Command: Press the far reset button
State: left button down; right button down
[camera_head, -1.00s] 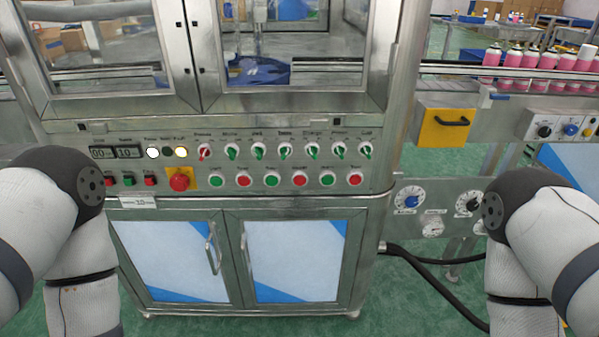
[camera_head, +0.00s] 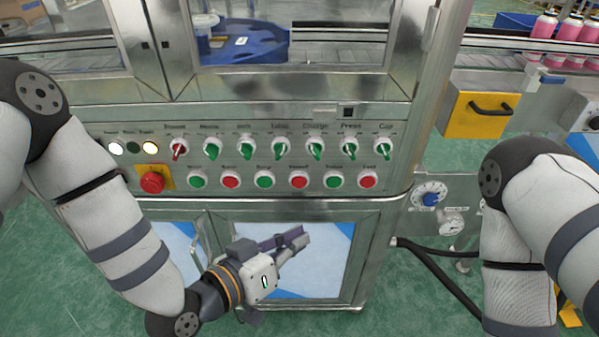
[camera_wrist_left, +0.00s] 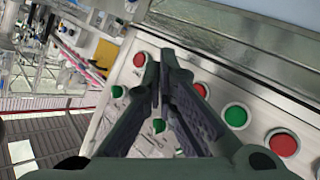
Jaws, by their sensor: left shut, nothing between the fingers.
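The control panel (camera_head: 285,150) of the steel machine carries a lower row of round red and green buttons, including a red one at the right end (camera_head: 367,180), a green one beside it (camera_head: 333,181) and another red one (camera_head: 299,180). Their small labels are too blurred to tell which is the far reset button. My left gripper (camera_head: 303,238) is shut and empty, below this row in front of the cabinet door. In the left wrist view its fingers (camera_wrist_left: 165,60) point toward the panel, with red and green buttons (camera_wrist_left: 236,116) around them. My right gripper is out of view.
A red emergency stop (camera_head: 152,182) on a yellow plate sits at the panel's left. Green and red switches (camera_head: 282,150) line the row above the buttons. A yellow drawer (camera_head: 477,115) with a handle and a gauge panel (camera_head: 445,208) lie to the right. Black hoses run below.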

aim_at(299, 182)
pick_arm(q)
jog(key=shift+r, duration=0.15)
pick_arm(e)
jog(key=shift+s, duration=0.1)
